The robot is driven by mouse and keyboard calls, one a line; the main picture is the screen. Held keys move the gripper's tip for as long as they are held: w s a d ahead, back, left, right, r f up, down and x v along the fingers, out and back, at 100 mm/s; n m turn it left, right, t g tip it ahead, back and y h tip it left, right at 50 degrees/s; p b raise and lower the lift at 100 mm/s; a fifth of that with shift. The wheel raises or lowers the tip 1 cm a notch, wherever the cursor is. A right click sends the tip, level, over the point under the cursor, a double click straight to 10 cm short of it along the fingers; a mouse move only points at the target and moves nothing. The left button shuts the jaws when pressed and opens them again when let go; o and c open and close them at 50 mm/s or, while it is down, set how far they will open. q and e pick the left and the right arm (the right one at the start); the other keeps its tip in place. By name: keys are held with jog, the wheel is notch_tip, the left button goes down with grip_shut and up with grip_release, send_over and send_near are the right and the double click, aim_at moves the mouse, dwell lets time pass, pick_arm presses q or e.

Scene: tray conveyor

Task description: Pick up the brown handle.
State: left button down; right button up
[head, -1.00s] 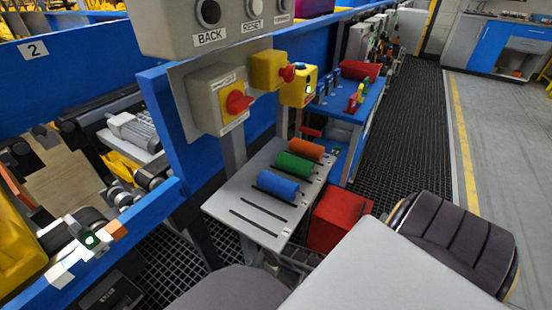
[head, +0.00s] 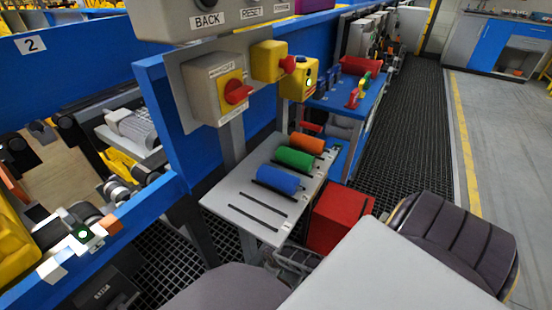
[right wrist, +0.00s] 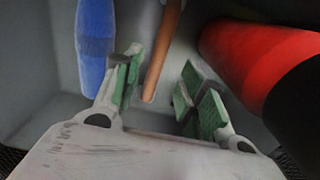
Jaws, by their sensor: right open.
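The brown handle (right wrist: 165,45) shows in the right wrist view as a slim brown-orange rod, running from the top edge down to a rounded end. My right gripper (right wrist: 160,88) is open, with green pads on its fingers. The rod's lower end lies between the two fingers in the picture, with a gap on each side. I cannot tell how far below the fingertips it is. I cannot make out the brown handle in the head view. My left gripper is in neither view now.
In the right wrist view, a blue handle (right wrist: 95,45) lies left of the rod and a large red cylinder (right wrist: 265,55) right, on a grey surface. In the head view, a grey shelf (head: 235,200) holds blue, green and orange cylinders, beside a red box (head: 338,220).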

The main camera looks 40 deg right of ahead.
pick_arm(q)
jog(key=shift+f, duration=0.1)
pick_arm(e)
jog(key=shift+f, duration=0.15)
jog(key=shift+d+f+b, duration=0.15)
jog(key=shift+f+b, duration=0.55)
jog(key=shift+f, duration=0.05)
jog(key=shift+d+f+b, duration=0.1)
jog(key=shift+f+b, duration=0.55)
jog(key=shift+f, duration=0.05)
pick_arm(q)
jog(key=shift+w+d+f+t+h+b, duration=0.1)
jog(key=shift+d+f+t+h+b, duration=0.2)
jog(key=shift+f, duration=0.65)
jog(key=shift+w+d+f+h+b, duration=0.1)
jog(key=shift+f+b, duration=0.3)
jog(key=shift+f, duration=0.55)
pick_arm(e)
jog(key=shift+f, duration=1)
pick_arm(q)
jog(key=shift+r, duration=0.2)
pick_arm(e)
jog(key=shift+c, duration=0.7)
grip_shut()
